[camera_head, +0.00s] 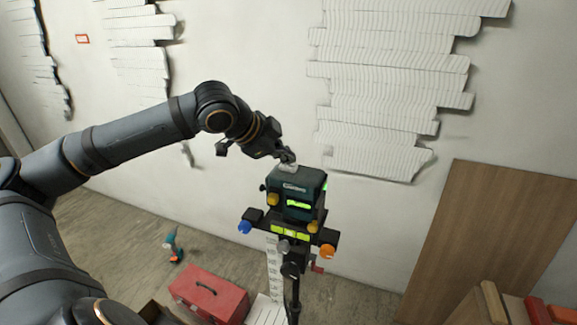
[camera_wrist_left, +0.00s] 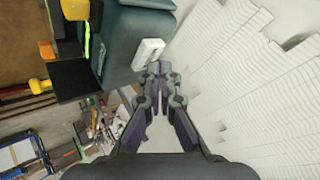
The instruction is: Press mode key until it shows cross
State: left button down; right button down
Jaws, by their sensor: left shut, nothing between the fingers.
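A dark teal laser level (camera_head: 298,188) stands on a black tripod head near the wall. A pale key (camera_head: 287,168) sits on its top; in the left wrist view the key (camera_wrist_left: 148,53) is a white block on the teal housing. My left gripper (camera_head: 287,156) is shut and empty, its fingertips right at the key. In the left wrist view the fingertips (camera_wrist_left: 157,70) are beside the key's edge; I cannot tell whether they touch. A green lit window (camera_head: 298,204) shows on the front, its mark too small to read. My right gripper is not in view.
Blue (camera_head: 245,227) and orange (camera_head: 327,251) knobs stick out below the level. A red toolbox (camera_head: 209,295) and a teal drill (camera_head: 172,245) are on the floor. White wall reliefs (camera_head: 400,75) are behind; a brown board (camera_head: 490,235) leans at right.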

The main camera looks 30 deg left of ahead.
aim_at(286, 166)
pick_arm(q)
jog(key=shift+f+b, duration=0.4)
jog(key=shift+f, duration=0.05)
dwell(0.6)
jog(key=shift+r+p, duration=0.9)
notch_tip(286, 166, up, 5)
jog(key=p, duration=0.5)
jog(key=shift+r, duration=0.15)
jog(key=shift+w+a+f, duration=0.1)
jog(key=shift+f, duration=0.1)
